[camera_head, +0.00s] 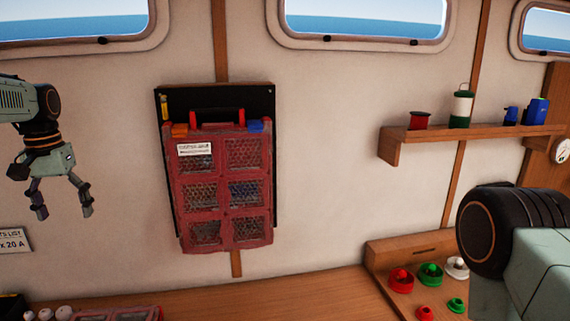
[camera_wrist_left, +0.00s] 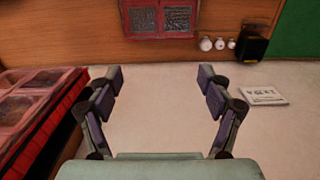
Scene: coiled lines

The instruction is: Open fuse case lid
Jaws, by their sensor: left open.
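A red case (camera_head: 217,187) with six mesh windows, a white label and a red handle hangs on a black backboard on the wall. Its windowed front appears shut, with an orange tab (camera_head: 180,129) and a blue tab (camera_head: 256,126) at its top edge. It also shows at the left of the left wrist view (camera_wrist_left: 35,110). My left gripper (camera_head: 64,208) is open and empty, left of the case and apart from it. Its two spread fingers (camera_wrist_left: 160,80) face the bare wall in the left wrist view. My right gripper is out of view; only part of my right arm shows.
Another red windowed case (camera_head: 130,314) lies on the wooden bench (camera_head: 270,295), near white knobs (camera_head: 46,314). A shelf (camera_head: 470,135) holds small items at right. Red, green and white round parts (camera_head: 430,273) sit at bench right. The wall between gripper and case is clear.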

